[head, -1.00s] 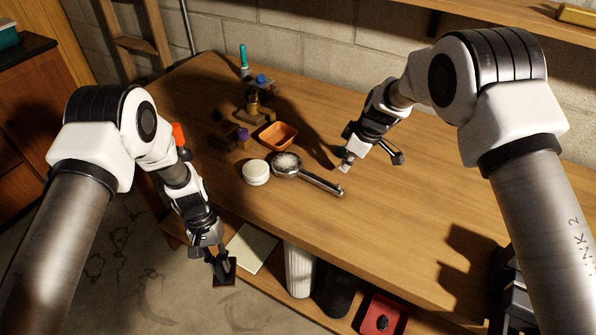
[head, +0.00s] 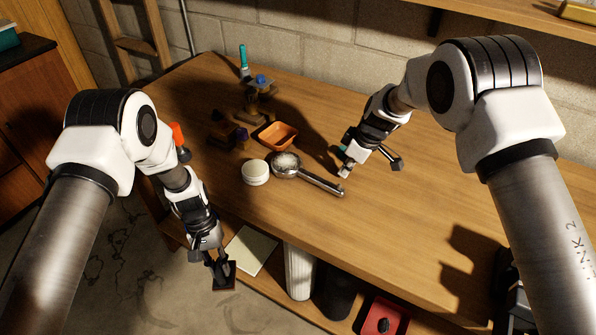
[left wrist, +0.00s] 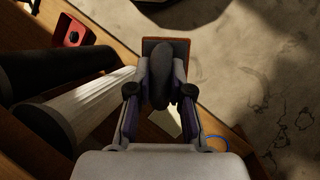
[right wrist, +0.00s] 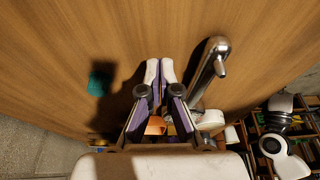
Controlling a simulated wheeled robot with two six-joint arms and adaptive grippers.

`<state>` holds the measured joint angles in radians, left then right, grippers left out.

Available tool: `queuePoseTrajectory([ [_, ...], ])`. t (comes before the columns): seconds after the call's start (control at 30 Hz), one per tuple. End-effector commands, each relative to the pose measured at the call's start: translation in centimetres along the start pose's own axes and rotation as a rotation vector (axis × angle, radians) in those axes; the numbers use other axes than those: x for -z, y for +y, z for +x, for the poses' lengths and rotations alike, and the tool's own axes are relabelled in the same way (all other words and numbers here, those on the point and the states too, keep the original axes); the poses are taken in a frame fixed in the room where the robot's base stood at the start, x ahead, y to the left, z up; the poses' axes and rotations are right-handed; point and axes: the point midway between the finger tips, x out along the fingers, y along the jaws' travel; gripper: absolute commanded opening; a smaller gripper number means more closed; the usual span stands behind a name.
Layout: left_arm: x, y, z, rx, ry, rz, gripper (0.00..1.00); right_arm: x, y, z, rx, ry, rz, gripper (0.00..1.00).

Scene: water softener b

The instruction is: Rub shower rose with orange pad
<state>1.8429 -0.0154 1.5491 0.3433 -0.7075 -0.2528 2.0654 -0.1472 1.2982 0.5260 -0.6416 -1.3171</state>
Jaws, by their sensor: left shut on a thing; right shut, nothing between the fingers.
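The shower rose (head: 288,165) is chrome with a round pale face. It lies on the wooden table, its handle pointing right and toward the front. In the right wrist view its handle (right wrist: 209,68) lies just right of my fingers. My right gripper (head: 344,172) is shut and empty, low over the table beside the handle's end; I cannot tell whether they touch. My left gripper (head: 219,262) is shut on the dark grip of the orange pad (head: 224,276), out past the table's front edge. The pad's orange-brown plate (left wrist: 179,45) shows in the left wrist view.
A white round jar (head: 255,173) stands left of the shower rose. An orange tray (head: 278,135) is behind it. A teal object (right wrist: 100,83) lies near my right gripper. Below the front edge are a white cylinder (head: 299,272) and a red box (head: 380,315). The table's right part is clear.

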Motion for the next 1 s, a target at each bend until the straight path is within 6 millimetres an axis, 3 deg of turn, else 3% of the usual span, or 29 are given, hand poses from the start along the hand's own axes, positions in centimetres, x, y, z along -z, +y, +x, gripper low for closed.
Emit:
queuePoseTrajectory([
  [0.7, 0.4, -0.2, 1.0, 0.0, 0.0, 0.0, 0.0, -0.5, 0.0, 1.4, 0.0, 0.0, 0.0, 0.0],
  [1.0, 0.0, 0.0, -0.1, 0.0, 0.0, 0.0, 0.0, 0.1, 0.0, -0.3, -0.001, 0.001, 0.0, 0.0],
])
